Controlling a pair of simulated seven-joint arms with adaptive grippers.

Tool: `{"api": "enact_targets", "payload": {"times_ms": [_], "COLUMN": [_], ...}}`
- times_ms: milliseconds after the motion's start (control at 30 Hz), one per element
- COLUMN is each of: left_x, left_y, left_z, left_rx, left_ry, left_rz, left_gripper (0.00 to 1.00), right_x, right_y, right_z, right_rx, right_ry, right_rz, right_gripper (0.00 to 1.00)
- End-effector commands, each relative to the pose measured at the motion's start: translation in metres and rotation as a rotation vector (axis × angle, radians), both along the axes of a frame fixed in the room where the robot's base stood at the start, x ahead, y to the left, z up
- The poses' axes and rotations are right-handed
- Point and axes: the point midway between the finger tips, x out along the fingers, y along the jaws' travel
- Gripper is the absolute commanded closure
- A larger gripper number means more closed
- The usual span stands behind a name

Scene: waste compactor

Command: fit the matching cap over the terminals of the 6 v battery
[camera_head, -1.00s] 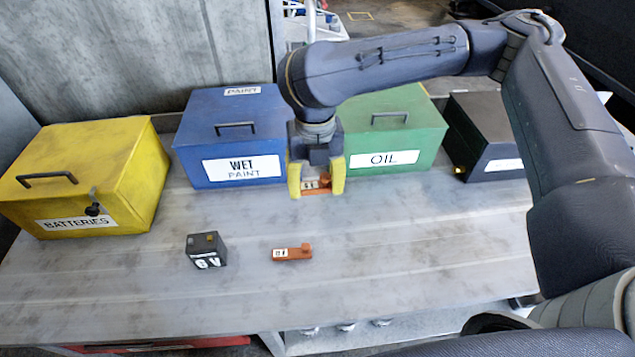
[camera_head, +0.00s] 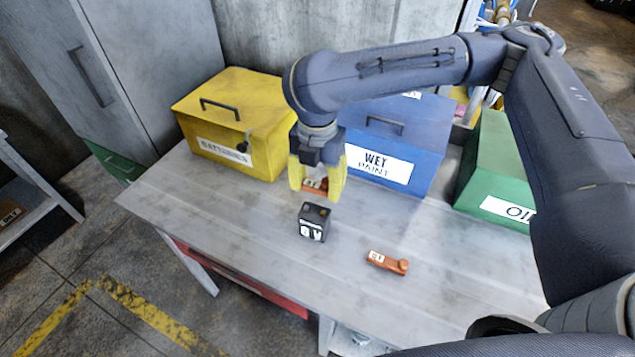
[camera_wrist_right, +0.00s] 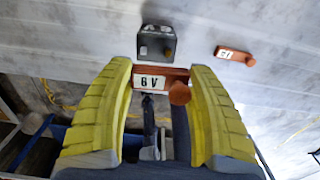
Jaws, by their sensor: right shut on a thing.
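The 6 V battery (camera_head: 314,222) is a small black block standing on the grey table, with a white marking on its front. Its two terminals show on top in the right wrist view (camera_wrist_right: 157,41). My left gripper is not in view.
A yellow batteries box (camera_head: 235,120), a blue wet paint box (camera_head: 395,140) and a green oil box (camera_head: 495,165) stand along the back of the table (camera_head: 250,235). The table's left part and front are clear.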

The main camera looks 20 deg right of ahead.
Motion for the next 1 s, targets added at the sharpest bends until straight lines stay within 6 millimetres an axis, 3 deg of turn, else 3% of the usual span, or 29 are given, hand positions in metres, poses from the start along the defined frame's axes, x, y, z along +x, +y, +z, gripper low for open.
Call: {"api": "enact_targets", "payload": {"times_ms": [267, 1000], "left_x": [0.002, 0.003], "left_y": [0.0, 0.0], "left_z": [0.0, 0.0], "left_rx": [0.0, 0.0], "left_ry": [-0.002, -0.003], "left_rz": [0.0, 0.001], "left_gripper": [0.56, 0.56], "right_x": [0.001, 0.001], "right_y": [0.0, 0.0], "right_z": [-0.007, -0.051], "right_rx": [0.0, 0.0], "right_ry": [0.0, 0.0], "right_rz": [-0.016, -0.015], "right_gripper": [0.64, 0.64]}}
